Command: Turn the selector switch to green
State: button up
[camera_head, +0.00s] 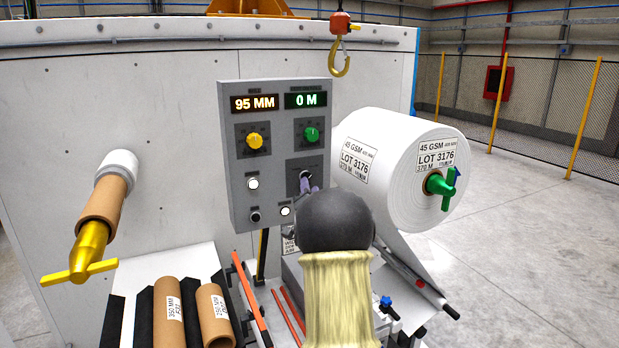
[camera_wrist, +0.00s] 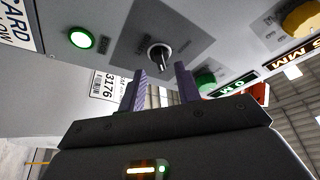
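The selector switch (camera_wrist: 158,55) is a black knob with a pale pointer on a dark square plate, seen close in the wrist view. In the head view the switch (camera_head: 306,174) sits low on the right of the grey control panel (camera_head: 240,195), partly hidden by my fingers. My gripper (camera_wrist: 161,72) has two purple fingers, parted and empty. Their tips are just short of the knob, one to each side in the wrist view. The gripper (camera_head: 306,186) shows small in the head view, mostly behind my arm. I cannot tell which mark the pointer is at.
Above the switch are a green knob (camera_head: 311,135), a yellow knob (camera_head: 254,141) and two displays. A lit white button (camera_head: 253,184) is to the left. A white roll (camera_head: 400,165) stands close on the right. A yellow hook (camera_head: 340,62) hangs above the panel.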

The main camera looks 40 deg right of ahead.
jog(key=shift+p+x, duration=0.4)
jog(key=shift+x, duration=1.05)
jog(key=shift+w, duration=0.1)
jog(key=shift+w+a+f, duration=0.1)
jog(key=shift+w+a, duration=0.1)
jog(key=shift+a, duration=0.05)
jog(key=c, duration=0.5)
jog(key=shift+s+d, duration=0.1)
jog(key=shift+c, duration=0.9)
